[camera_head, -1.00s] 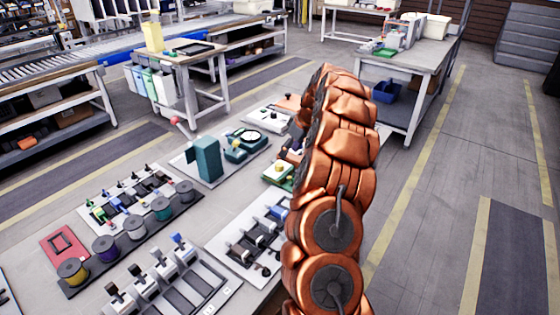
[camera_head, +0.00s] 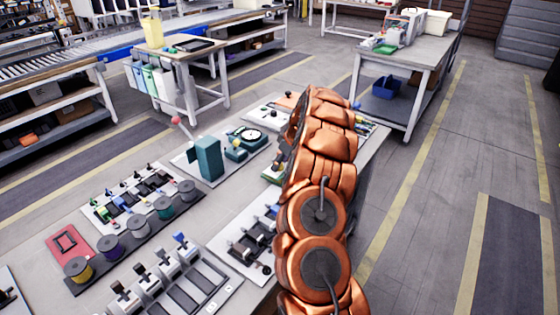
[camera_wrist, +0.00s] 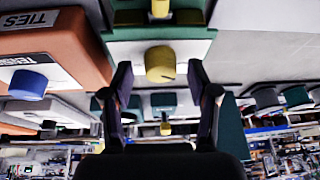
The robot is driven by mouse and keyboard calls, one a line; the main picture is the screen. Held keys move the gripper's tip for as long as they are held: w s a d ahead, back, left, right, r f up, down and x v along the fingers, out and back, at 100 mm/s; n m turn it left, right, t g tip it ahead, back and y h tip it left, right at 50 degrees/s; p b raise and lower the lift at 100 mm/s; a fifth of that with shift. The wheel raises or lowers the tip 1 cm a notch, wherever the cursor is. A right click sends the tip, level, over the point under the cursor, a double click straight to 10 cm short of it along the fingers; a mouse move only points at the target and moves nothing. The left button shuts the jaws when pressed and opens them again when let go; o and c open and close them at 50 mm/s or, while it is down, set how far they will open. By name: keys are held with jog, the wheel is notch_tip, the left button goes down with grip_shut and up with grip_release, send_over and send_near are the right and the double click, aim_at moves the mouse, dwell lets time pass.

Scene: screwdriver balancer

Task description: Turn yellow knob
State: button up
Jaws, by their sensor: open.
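The yellow knob (camera_wrist: 160,65) sits on the face of a green and white box (camera_wrist: 195,50) in the wrist view, which looks upside down. My gripper (camera_wrist: 161,76) is open, with one dark finger on each side of the knob. Gaps show between the fingers and the knob, so I see no contact. In the head view my copper arm hides the gripper and most of the area around the green box (camera_head: 271,175).
An orange box (camera_wrist: 60,45) with a blue knob (camera_wrist: 28,84) stands close on the left in the wrist view. A teal block (camera_head: 208,157), a dial device (camera_head: 250,137), spools and tool racks cover the table in the head view.

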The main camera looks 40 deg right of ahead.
jog(key=shift+f, duration=0.1)
grip_shut()
dwell(0.5)
